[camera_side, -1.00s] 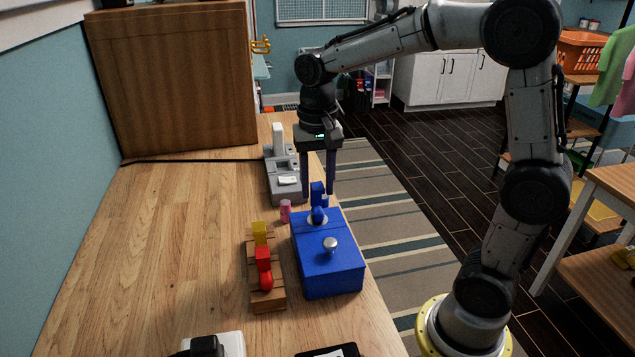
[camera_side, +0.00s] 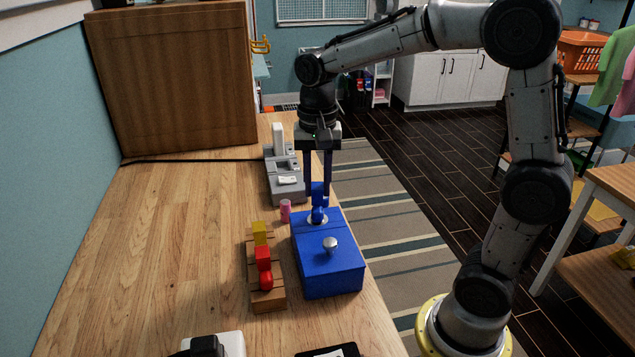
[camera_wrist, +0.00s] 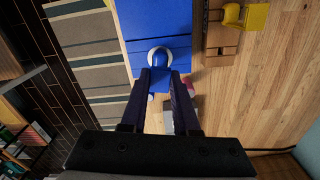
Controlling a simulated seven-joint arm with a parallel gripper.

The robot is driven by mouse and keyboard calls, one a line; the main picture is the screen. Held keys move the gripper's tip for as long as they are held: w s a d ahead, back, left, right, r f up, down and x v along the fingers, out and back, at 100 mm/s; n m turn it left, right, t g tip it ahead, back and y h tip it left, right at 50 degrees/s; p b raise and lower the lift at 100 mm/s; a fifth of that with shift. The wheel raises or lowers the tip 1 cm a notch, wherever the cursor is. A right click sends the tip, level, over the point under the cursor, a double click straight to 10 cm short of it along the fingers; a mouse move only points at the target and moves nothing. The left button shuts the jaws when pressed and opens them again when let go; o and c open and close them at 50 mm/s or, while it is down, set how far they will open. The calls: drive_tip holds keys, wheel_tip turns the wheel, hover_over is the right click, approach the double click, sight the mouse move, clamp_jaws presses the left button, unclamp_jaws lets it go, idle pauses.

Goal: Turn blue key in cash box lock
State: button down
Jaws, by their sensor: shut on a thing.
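The blue cash box (camera_side: 330,268) stands near the table's right edge with a silver knob (camera_side: 330,243) on its lid. The blue key (camera_side: 318,212) stands in the round, pale lock at the far end of the box; it also shows in the wrist view (camera_wrist: 159,60). My gripper (camera_side: 318,192) points straight down over the lock, its two dark fingers shut on the key's upper part. In the wrist view the fingertips (camera_wrist: 160,72) lie on either side of the key, partly hiding it. The lock's ring shows around the key's base.
A wooden rack (camera_side: 265,292) with a yellow key (camera_side: 259,232) and a red key (camera_side: 264,262) stands just left of the box. A pink cylinder (camera_side: 285,211) and a grey device (camera_side: 284,178) stand behind. The table's left side is clear.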

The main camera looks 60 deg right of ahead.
drive_tip(key=shift+f+m, duration=0.15)
drive_tip(key=shift+m, duration=0.95)
drive_tip(key=shift+f+m, duration=0.1)
drive_tip(key=shift+m, duration=1.1)
drive_tip(key=shift+s+f+m, duration=0.1)
drive_tip(key=shift+m, duration=1)
